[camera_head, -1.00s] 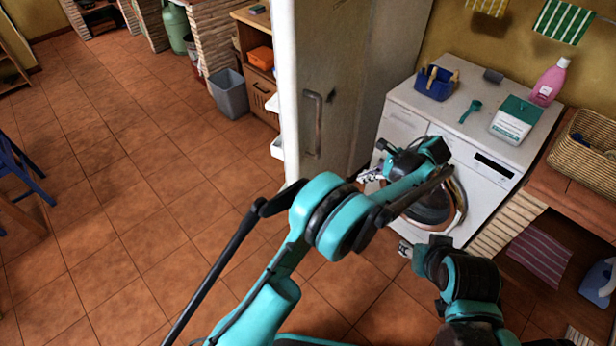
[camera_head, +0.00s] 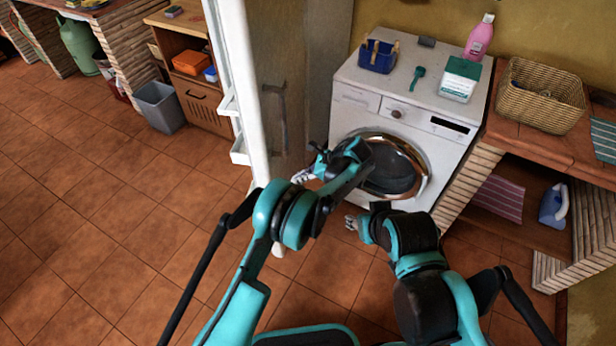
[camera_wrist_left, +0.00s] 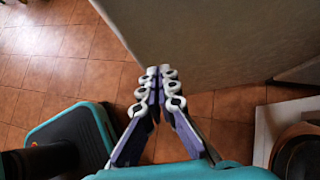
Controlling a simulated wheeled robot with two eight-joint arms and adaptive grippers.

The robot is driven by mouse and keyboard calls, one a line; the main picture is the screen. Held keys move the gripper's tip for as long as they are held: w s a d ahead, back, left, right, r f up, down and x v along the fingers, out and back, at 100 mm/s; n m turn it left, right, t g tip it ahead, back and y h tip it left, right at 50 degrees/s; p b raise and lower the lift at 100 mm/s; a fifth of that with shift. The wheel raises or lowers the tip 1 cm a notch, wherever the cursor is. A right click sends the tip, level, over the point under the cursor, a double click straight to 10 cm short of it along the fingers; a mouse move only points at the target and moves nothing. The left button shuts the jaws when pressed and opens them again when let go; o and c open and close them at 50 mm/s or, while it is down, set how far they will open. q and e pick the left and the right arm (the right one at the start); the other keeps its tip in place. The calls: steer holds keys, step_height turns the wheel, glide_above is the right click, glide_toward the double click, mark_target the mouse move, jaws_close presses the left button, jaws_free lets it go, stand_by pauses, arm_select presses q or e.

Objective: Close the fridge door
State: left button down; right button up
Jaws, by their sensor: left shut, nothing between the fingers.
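The fridge door (camera_head: 241,75) stands open and shows almost edge-on in the head view. Its inner side with white shelves faces left. Its grey outer face with a long vertical handle (camera_head: 283,125) faces right. My left gripper (camera_head: 301,177) is shut and empty, low on the outer-face side, below the handle. In the left wrist view its fingertips (camera_wrist_left: 160,84) are together, close to the lower edge of a pale panel (camera_wrist_left: 215,40), which looks like the door; I cannot tell if they touch. My right gripper (camera_head: 352,222) is low in front of the washing machine, its fingers too small to read.
A brick counter with a basket (camera_head: 541,95) is further right. A grey bin (camera_head: 160,107) stands left of the door. The tiled floor at left is clear.

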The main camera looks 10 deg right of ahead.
arm_select(q)
steer(key=shift+w+a+f+b, duration=0.2)
steer(key=shift+w+a+b, duration=0.1)
steer(key=shift+a, duration=0.5)
steer(key=shift+w+a+f+b, duration=0.15)
steer(key=shift+w+a+b, duration=0.15)
steer(key=shift+a, duration=0.55)
steer(key=shift+w+a+f+b, duration=0.2)
steer(key=shift+w+a+b, duration=0.1)
steer(key=shift+a, duration=0.5)
steer(key=shift+a, duration=0.1)
